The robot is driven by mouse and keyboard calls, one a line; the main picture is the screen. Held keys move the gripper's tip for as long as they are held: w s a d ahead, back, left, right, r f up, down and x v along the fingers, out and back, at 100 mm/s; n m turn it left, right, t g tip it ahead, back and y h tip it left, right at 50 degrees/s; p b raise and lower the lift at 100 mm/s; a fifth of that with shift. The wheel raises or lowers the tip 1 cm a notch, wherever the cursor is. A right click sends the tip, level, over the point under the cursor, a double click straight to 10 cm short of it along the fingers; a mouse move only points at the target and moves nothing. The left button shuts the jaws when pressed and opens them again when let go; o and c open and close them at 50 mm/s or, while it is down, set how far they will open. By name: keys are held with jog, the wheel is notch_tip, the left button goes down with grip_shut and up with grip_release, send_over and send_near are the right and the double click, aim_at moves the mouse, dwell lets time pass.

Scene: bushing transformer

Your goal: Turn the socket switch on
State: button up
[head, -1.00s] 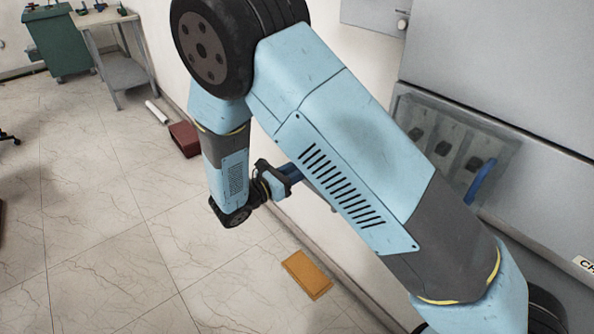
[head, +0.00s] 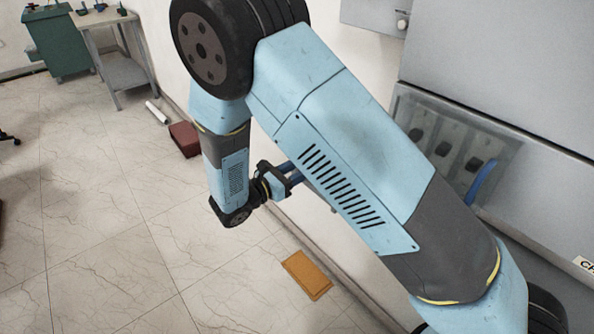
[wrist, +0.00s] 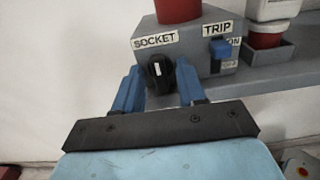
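The black socket knob (wrist: 159,71) sits under the "SOCKET" label (wrist: 154,41) on a grey box in the wrist view. A short white mark on the knob stands about upright. My gripper (wrist: 160,84) has its two blue fingers apart, one on each side of the knob. Whether the fingertips touch the knob I cannot tell. In the head view my gripper (head: 291,173) shows left of my upper arm link, pointing at the wall. The knob and box are hidden there behind my arm.
A blue trip switch (wrist: 220,48) with "TRIP" and "ON" labels is right of the knob. A red part (wrist: 178,10) stands on the box and a red cup (wrist: 265,38) lies right. An orange slab (head: 307,274) and dark red box (head: 185,138) are on the floor.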

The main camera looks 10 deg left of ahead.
jog(key=v, duration=1.3)
jog(key=shift+s+a, duration=0.25)
jog(key=shift+a, duration=0.05)
